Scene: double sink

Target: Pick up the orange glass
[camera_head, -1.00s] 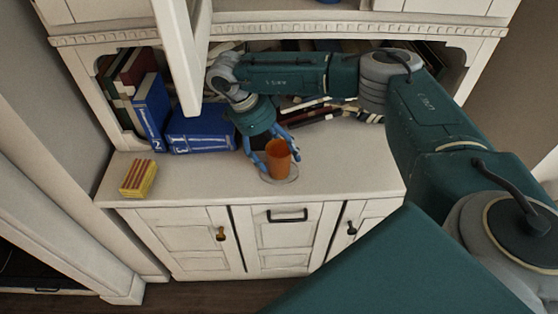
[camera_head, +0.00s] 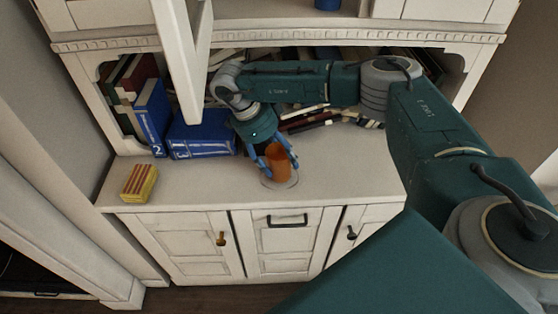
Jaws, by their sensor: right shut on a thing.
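The orange glass (camera_head: 279,164) is on a clear round saucer (camera_head: 291,183) on the white cabinet's counter, near its middle. My right gripper (camera_head: 279,157) has blue fingers on both sides of the glass and is shut on it. The fingers hide parts of the glass's sides and rim. The glass looks roughly upright. I cannot tell whether its base touches the saucer. My left gripper is not in view.
A yellow and red striped box (camera_head: 139,182) sits at the counter's left. An open white door (camera_head: 184,60) hangs near my right arm. The front right counter (camera_head: 350,170) is clear.

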